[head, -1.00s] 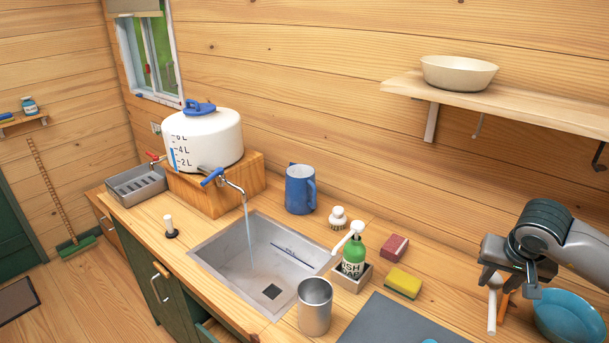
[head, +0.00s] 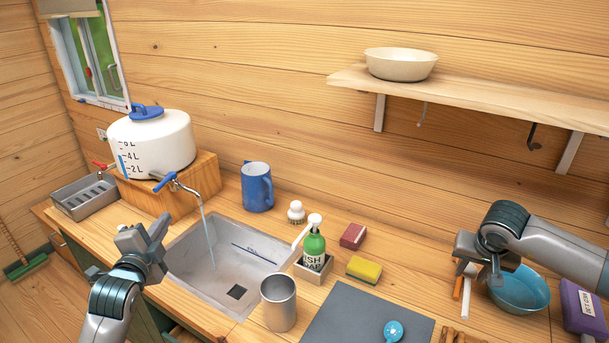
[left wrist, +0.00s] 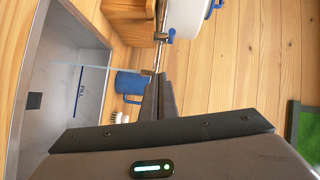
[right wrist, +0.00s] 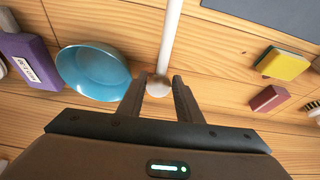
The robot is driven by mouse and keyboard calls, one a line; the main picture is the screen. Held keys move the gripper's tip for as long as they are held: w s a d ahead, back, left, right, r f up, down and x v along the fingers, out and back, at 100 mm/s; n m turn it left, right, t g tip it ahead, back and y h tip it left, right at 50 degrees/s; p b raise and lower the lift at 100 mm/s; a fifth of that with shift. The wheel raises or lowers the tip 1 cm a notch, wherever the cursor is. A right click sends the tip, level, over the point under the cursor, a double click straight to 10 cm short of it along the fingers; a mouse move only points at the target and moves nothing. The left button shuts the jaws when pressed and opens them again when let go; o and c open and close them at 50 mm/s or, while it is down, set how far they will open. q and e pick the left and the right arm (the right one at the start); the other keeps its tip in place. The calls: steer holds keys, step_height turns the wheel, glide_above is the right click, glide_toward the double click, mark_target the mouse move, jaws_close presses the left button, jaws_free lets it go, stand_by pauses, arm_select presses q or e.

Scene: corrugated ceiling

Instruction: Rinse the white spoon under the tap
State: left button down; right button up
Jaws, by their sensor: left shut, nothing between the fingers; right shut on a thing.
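The white spoon (right wrist: 171,35) is in my right gripper (right wrist: 160,84), its rounded end between the fingers in the right wrist view. In the head view the right gripper (head: 480,262) is over the right part of the counter, beside the blue bowl, and partly hides the spoon (head: 468,284). The tap (head: 180,184) has a blue lever, and a thin stream of water (head: 208,235) falls into the metal sink (head: 188,262). My left gripper (head: 148,236) is shut and empty, over the left side of the sink, in front of the tap.
A steel cup (head: 279,303), soap bottle (head: 314,250), yellow sponge (head: 364,269) and grey mat (head: 350,318) lie between my right gripper and the sink. The blue mug (head: 257,190) stands behind the sink. A shelf (head: 470,98) overhangs the right side.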

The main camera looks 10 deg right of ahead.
mark_target(164, 182)
steer(key=shift+f, duration=0.35)
arm_select(q)
steer(key=shift+w+a+r+m+t, duration=0.15)
steer(key=shift+w+r, duration=0.2)
steer(key=shift+r, duration=0.25)
steer(key=shift+w+r+m+t, duration=0.15)
steer(key=shift+w+r, duration=0.2)
steer(key=shift+r, duration=0.25)
steer(key=shift+w, duration=0.15)
arm_select(e)
steer(key=shift+r, duration=0.1)
